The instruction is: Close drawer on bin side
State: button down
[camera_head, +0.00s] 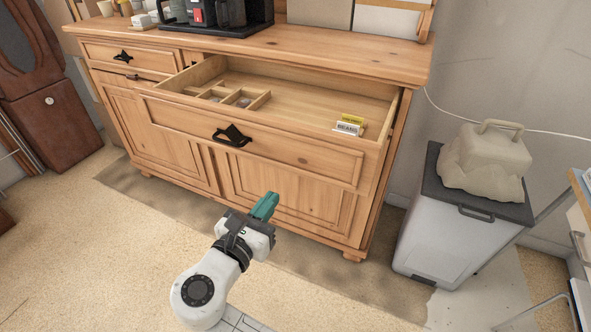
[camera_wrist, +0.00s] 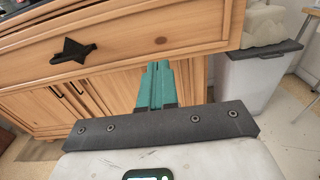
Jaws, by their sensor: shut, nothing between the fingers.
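The wooden dresser's right drawer (camera_head: 300,151), on the side of the bin (camera_head: 440,228), is pulled out. It has a black star-shaped handle (camera_head: 232,136), left of the middle of its front. Inside are a wooden divider and a small "BEANS" card. My gripper (camera_head: 266,204) has teal fingers, shut and empty, in front of the lower cabinet doors and below the drawer front. In the wrist view the fingertips (camera_wrist: 159,68) appear just under the drawer front (camera_wrist: 150,40), with the handle (camera_wrist: 73,51) to their left. I cannot tell whether they touch the dresser.
The bin stands right of the dresser with a beige lumpy case (camera_head: 485,163) on its lid. A coffee machine on a black tray (camera_head: 215,28) stands on the dresser top. The left drawer (camera_head: 130,62) looks shut. The floor before the dresser is clear.

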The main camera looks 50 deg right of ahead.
send_near(302, 154)
jog(key=x, duration=0.6)
jog(key=shift+w+d, duration=0.1)
jog(key=shift+d, duration=0.3)
jog(key=shift+d, duration=0.1)
